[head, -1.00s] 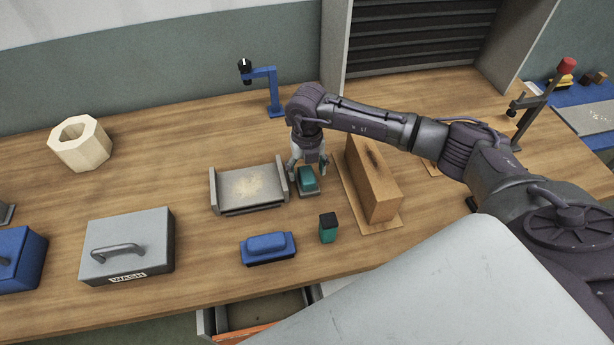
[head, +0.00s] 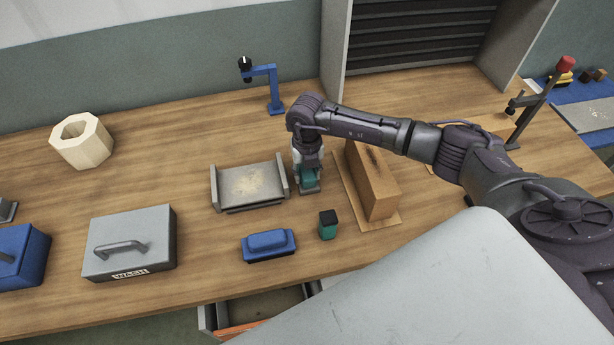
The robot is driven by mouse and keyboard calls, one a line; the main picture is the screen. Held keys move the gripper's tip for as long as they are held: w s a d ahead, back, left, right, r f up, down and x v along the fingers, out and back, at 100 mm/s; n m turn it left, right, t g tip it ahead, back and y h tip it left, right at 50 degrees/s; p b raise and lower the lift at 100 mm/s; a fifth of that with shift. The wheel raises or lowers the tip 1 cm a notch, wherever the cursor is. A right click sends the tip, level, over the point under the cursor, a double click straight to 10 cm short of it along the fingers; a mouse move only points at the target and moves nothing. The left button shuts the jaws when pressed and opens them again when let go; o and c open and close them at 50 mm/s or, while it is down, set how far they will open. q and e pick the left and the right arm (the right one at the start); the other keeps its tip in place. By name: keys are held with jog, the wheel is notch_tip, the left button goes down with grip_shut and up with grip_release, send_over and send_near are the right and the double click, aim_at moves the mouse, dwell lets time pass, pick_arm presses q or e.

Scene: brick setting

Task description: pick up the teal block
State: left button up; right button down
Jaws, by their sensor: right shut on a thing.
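The teal block (head: 309,176) is on a small grey base (head: 311,190) at the middle of the wooden bench, between a grey metal tray and a brown block. My right gripper (head: 308,171) points down from above and is shut on the teal block. Its fingers hide the upper part and sides of the block. I cannot tell whether the block is lifted off the base. My left gripper is not in view.
The grey tray (head: 217,199) stands close on the left, the tall brown block (head: 374,185) close on the right. A black-topped green piece (head: 328,227) and a blue brush-like block (head: 269,244) are in front. A grey WASH box (head: 130,245) is further left. A blue stand (head: 275,95) is behind.

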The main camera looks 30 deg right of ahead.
aim_at(307, 171)
notch_tip(307, 171, up, 10)
jog(key=b, duration=0.3)
